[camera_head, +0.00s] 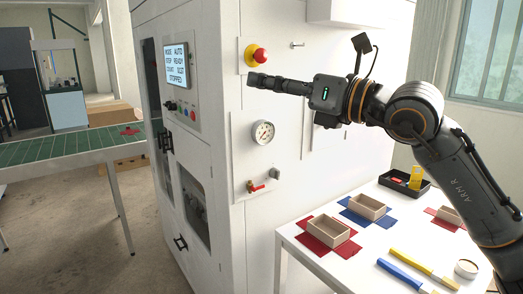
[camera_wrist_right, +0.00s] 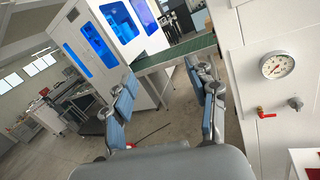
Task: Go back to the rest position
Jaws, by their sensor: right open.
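My right gripper (camera_head: 258,80) reaches in from the right, held level in front of the white machine's side wall (camera_head: 285,185). Its fingertips point left, just below the red emergency stop button (camera_head: 260,54) in the picture; I cannot tell whether they touch the wall. In the right wrist view, the gripper (camera_wrist_right: 163,76) has its two blue-padded fingers apart with nothing between them. My left gripper is in neither view.
A pressure gauge (camera_head: 263,132) and a red-handled valve (camera_head: 256,187) sit on the wall below the gripper. Under my right arm, a white table (camera_head: 372,258) holds open boxes, red and blue sheets, a black tray (camera_head: 404,188) and tools. A green conveyor (camera_head: 60,147) stands left.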

